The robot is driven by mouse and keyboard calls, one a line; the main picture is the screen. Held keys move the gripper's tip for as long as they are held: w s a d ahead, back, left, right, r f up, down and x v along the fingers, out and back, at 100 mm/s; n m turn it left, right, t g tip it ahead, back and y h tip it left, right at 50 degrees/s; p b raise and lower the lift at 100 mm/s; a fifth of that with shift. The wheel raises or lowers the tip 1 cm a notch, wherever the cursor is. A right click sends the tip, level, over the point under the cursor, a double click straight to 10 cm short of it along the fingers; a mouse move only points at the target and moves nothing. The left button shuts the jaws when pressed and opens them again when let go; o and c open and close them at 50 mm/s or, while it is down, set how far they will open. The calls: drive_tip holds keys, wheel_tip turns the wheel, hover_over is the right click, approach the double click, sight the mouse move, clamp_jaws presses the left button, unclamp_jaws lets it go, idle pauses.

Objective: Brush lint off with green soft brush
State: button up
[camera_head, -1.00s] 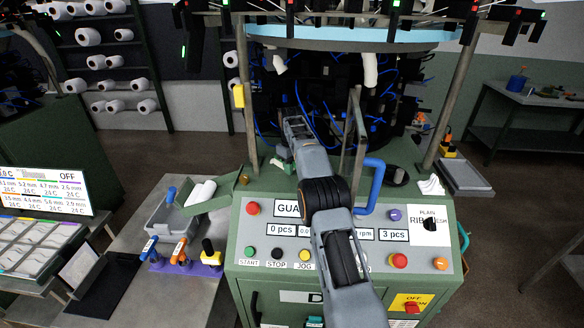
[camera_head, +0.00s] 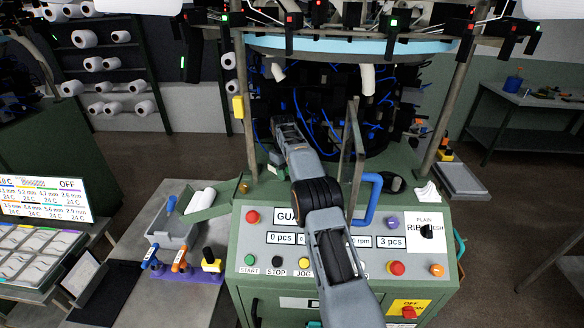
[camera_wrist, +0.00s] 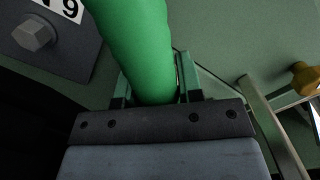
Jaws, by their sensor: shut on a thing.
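My gripper (camera_wrist: 153,82) is shut on a thick green handle, which I take to be the green soft brush (camera_wrist: 140,40). The handle runs up and left out of the wrist view, so its bristles are not seen. In the head view my arm reaches over the control panel into the knitting machine (camera_head: 330,110); the fingers and the brush are hidden there. No lint can be made out in either view.
A clear guard panel (camera_head: 352,150) with a blue handle (camera_head: 371,200) stands close right of my arm. The control panel (camera_head: 390,222) lies below it. A grey tray (camera_head: 172,228) and a purple tool holder (camera_head: 205,274) are at left. A yellow-brown knob (camera_wrist: 304,78) shows in the wrist view.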

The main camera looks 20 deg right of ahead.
drive_tip(key=shift+w+a, duration=0.2)
drive_tip(key=shift+a, duration=0.05)
drive_tip(key=shift+w+a, duration=0.3)
drive_tip(key=shift+a, duration=0.2)
drive_tip(key=shift+w+a, duration=0.25)
drive_tip(key=shift+a, duration=0.2)
drive_tip(key=shift+f, duration=0.1)
drive_tip(key=shift+s+d+f+b, duration=0.15)
drive_tip(key=shift+d+b, duration=0.5)
drive_tip(key=shift+s+d+r+b, duration=0.1)
drive_tip(key=shift+s+d+b, duration=0.15)
drive_tip(key=shift+d, duration=0.35)
drive_tip(key=shift+s+d+r+b, duration=0.1)
drive_tip(key=shift+s+d+b, duration=0.1)
drive_tip(key=shift+d, duration=0.35)
drive_tip(key=shift+s+d+r+b, duration=0.15)
drive_tip(key=shift+d+b, duration=0.1)
drive_tip(key=shift+d, duration=0.35)
